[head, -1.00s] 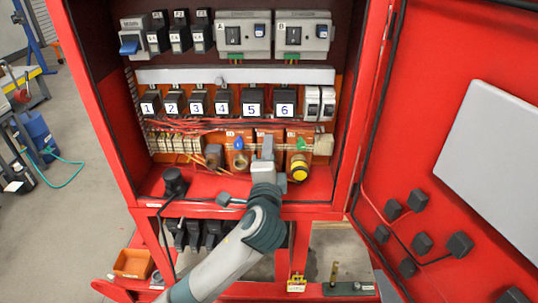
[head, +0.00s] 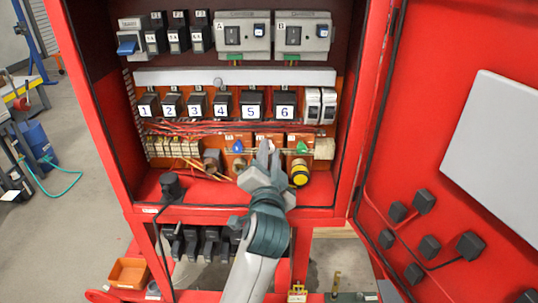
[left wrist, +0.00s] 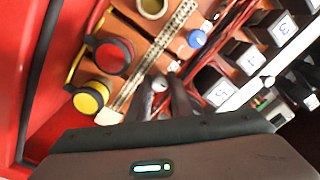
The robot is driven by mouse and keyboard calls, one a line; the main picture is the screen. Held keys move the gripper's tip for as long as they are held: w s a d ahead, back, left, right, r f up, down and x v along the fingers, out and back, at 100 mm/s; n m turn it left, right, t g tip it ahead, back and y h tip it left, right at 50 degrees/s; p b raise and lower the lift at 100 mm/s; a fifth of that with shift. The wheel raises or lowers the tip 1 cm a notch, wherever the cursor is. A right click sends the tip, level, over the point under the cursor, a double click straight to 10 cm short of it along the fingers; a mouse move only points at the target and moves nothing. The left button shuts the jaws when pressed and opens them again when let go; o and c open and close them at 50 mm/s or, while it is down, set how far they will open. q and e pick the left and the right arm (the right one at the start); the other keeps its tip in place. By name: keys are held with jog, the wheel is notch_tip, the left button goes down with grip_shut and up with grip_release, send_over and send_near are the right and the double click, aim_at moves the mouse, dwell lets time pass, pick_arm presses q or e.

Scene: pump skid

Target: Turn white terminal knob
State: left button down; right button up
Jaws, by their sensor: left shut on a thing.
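The white terminal knob (left wrist: 160,84) shows in the left wrist view between the fingertips of my left gripper (left wrist: 163,90). My left gripper is shut on it. In the head view my left gripper (head: 267,153) reaches up to the terminal row between a blue knob (head: 238,146) and a green knob (head: 302,147), and its fingers hide most of the white knob there. The blue knob also shows in the left wrist view (left wrist: 196,39). My right gripper is in neither view.
A yellow round button (head: 299,173) sits close right of my gripper, and a red button (left wrist: 113,56) shows in the left wrist view. Numbered black blocks (head: 252,103) and red wires lie just above. The open red cabinet door (head: 440,150) stands at the right.

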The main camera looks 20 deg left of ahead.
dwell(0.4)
pick_arm(q)
jog(key=c, duration=1.6)
grip_release()
jog(key=shift+f, duration=0.1)
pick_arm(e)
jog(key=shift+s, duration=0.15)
